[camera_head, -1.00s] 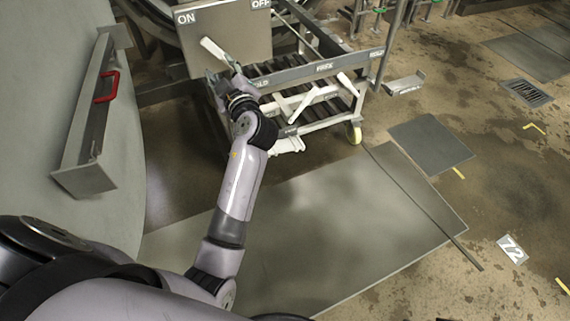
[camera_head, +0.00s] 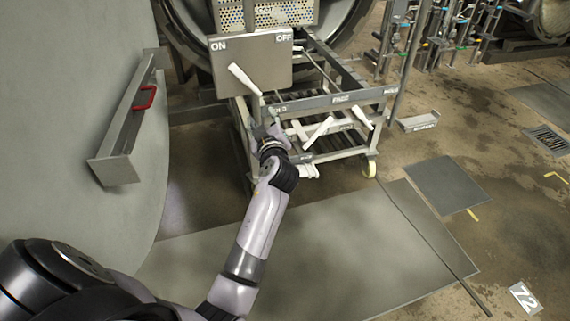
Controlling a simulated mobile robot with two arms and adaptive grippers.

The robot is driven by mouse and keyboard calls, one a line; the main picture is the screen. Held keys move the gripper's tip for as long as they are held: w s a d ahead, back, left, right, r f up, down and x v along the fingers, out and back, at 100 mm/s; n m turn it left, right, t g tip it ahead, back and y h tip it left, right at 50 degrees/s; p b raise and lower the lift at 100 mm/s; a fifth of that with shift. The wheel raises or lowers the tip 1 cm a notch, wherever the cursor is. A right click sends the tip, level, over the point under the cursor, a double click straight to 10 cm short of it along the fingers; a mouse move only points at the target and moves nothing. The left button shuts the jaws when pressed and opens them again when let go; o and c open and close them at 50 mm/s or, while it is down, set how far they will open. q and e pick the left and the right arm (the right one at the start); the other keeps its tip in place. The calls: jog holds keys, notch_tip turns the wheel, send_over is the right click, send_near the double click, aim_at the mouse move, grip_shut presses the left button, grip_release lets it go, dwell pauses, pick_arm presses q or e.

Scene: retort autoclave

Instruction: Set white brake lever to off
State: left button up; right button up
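The white brake lever (camera_head: 244,79) is on a grey panel (camera_head: 270,64) marked ON at its upper left and OFF at its upper right. The lever tilts, its upper end pointing up and left toward ON. My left gripper (camera_head: 262,126) is just below the panel, close under the lever's lower end. I cannot tell whether it touches the lever. Its fingers are small and partly hidden against the cart, so their opening is unclear. My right gripper is not in view.
A grey cart (camera_head: 335,103) with rollers and white levers stands behind the gripper. A grey door with a red handle (camera_head: 145,98) is at left. A round vessel opening is behind the panel.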

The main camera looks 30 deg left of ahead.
pick_arm(q)
jog(key=d+f+m+h+p, duration=0.2)
jog(key=d+f+m, duration=0.1)
jog(key=f, duration=0.3)
jog(key=d+f+m+h+p, duration=0.2)
jog(key=d+f+m, duration=0.1)
jog(key=f, duration=0.4)
jog(key=shift+s+d+f+g+h+p, duration=0.2)
jog(key=shift+d+f+g+h+p, duration=0.1)
jog(key=shift+g+h, duration=0.1)
jog(key=shift+c, duration=0.2)
